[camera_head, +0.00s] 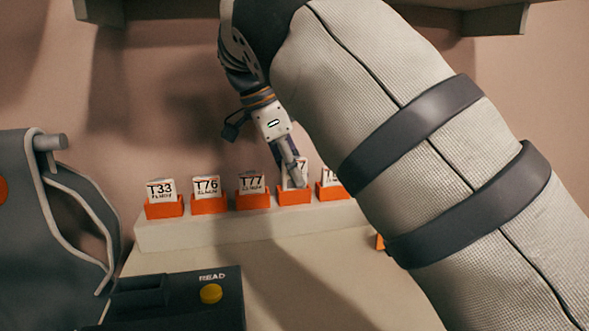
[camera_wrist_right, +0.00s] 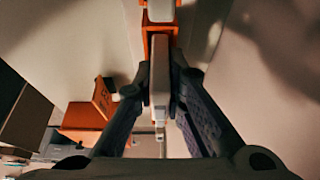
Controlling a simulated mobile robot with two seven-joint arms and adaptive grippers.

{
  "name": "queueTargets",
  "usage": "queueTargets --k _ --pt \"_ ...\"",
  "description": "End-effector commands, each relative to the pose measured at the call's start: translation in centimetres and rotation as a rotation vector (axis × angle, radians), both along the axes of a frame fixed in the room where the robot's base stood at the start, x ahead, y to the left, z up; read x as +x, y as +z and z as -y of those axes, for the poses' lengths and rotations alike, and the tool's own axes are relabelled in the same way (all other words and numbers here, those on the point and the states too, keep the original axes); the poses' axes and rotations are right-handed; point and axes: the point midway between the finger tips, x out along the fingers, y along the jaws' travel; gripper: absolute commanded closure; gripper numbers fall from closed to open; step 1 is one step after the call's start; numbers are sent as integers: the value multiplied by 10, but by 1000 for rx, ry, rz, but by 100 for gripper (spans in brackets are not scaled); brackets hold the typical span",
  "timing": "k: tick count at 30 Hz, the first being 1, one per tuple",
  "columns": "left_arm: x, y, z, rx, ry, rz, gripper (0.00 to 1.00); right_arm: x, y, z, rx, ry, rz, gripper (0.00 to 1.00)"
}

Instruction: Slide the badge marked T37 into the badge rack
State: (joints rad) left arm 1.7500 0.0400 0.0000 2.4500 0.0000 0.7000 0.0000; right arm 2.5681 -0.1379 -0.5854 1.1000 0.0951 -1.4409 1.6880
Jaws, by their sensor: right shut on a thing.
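My right gripper (camera_head: 293,182) is at the fourth orange holder (camera_head: 295,197) from the left in the head view. It is shut on a white badge (camera_head: 302,173), held upright at that holder. Only a 7 shows on its label; the fingers hide the rest. In the right wrist view the badge (camera_wrist_right: 160,78) shows edge-on between the two fingers, in line with an orange holder (camera_wrist_right: 158,28). I cannot tell how deep it sits. The badge rack cannot be told for sure; an orange piece (camera_head: 380,242) shows partly behind my right arm. My left gripper is out of view.
Badges T33 (camera_head: 160,189), T76 (camera_head: 206,187) and T77 (camera_head: 251,184) stand in orange holders on a pale step (camera_head: 190,234). A further badge (camera_head: 330,177) is partly hidden by my arm. A dark READ box (camera_head: 222,280) with a yellow button (camera_head: 211,293) stands in front.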

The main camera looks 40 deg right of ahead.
Motion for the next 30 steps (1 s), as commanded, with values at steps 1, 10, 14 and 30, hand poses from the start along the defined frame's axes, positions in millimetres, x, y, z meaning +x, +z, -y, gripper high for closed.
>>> queueTargets --k 1,10,14,30 --pt "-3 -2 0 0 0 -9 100 -1 -13 -2 15 -4 -29 100" --pt "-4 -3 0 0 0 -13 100 -1 -17 -3 20 -3 -34 66" --pt "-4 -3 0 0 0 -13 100 -1 -17 -3 20 -3 -34 66" --pt "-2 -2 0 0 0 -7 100 11 41 -19 13 -2 -23 66"
